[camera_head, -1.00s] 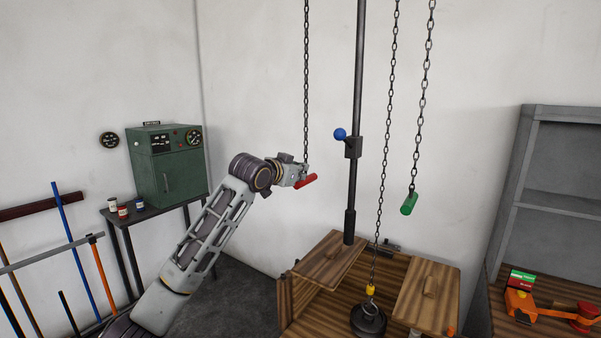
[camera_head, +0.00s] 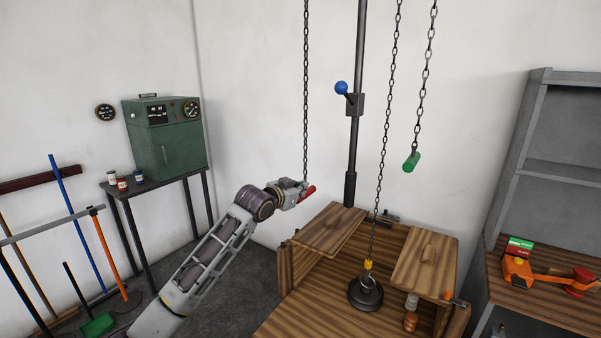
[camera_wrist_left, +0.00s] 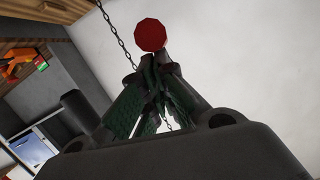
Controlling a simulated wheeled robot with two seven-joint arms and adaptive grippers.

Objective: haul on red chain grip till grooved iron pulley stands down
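The red chain grip (camera_head: 309,192) is a short bar at the lower end of a dark chain (camera_head: 305,110), left of the tall column. My left gripper (camera_head: 301,189) is shut on it; fingers cover part of it. In the left wrist view, the red grip (camera_wrist_left: 150,35) shows as a round end at the tips of the closed fingers (camera_wrist_left: 155,75). The grooved iron pulley (camera_head: 366,297), dark and round, is at the lower end of another chain below a yellow fitting, between two wooden boards. I cannot tell whether it touches the wood below. My right gripper is out of view.
A green grip (camera_head: 411,162) hangs on a chain to the right. A column (camera_head: 358,60) with a blue-knobbed lever (camera_head: 341,88) rises behind the wooden bench (camera_head: 325,231). A green cabinet (camera_head: 165,140) stands left. Orange tools (camera_head: 517,269) lie right.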

